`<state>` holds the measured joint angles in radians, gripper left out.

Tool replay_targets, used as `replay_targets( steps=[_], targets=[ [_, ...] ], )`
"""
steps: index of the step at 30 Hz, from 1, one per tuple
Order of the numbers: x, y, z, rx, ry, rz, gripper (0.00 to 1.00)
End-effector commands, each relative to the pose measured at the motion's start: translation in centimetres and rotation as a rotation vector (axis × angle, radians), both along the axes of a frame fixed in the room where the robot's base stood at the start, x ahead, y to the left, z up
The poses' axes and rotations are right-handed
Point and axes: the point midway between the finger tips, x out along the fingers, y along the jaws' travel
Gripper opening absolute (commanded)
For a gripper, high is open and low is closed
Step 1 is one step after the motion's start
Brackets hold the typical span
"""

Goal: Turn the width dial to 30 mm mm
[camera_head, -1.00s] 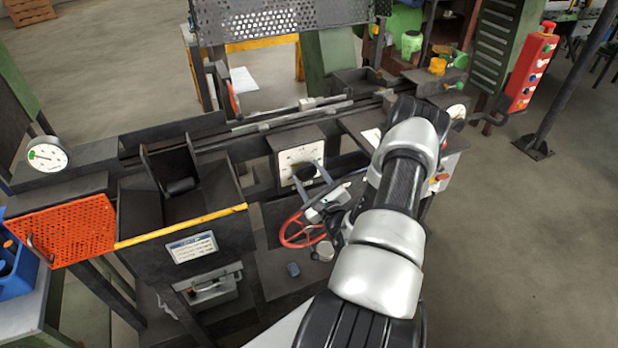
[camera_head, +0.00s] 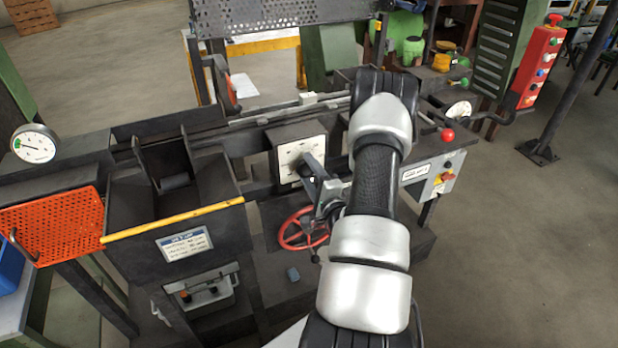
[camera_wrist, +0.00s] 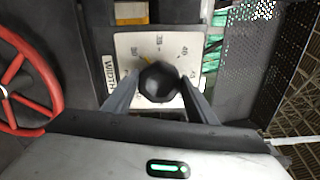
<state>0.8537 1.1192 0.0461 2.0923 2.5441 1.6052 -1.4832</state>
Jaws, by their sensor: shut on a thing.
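The width dial is a black round knob (camera_wrist: 160,82) on a white scale plate (camera_wrist: 128,45), marked WIDTH, with numbers around it. A small yellow mark shows at the knob's upper left, near the 30. In the head view the scale plate (camera_head: 291,155) faces me on a dark housing, and my gripper hides most of the knob. My gripper (camera_wrist: 160,90) is shut on the knob, one finger on each side. In the head view my gripper (camera_head: 312,180) reaches the plate from the lower right, its fingers seen nearly edge-on.
A red handwheel (camera_head: 303,229) is just below my gripper; it also shows in the wrist view (camera_wrist: 50,85). An orange perforated panel (camera_head: 50,225) and a dark trough with a yellow edge (camera_head: 175,221) are at left. A red ball knob (camera_head: 447,135) is right of my arm.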

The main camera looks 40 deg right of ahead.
Motion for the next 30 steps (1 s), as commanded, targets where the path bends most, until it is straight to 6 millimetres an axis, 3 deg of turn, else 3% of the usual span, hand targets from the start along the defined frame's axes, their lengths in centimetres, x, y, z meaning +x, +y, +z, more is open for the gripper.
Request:
replay_targets(
  steps=[9, 27, 28, 30],
  targets=[
    [0.00, 0.00, -0.18, -0.139, 0.033, 0.000, 0.29],
    [0.00, 0.01, -0.04, -0.174, 0.042, 0.000, 0.29],
    [0.00, 0.01, -0.04, -0.174, 0.042, 0.000, 0.57],
    [0.00, 0.01, -0.04, -0.174, 0.042, 0.000, 0.69]
  ],
)
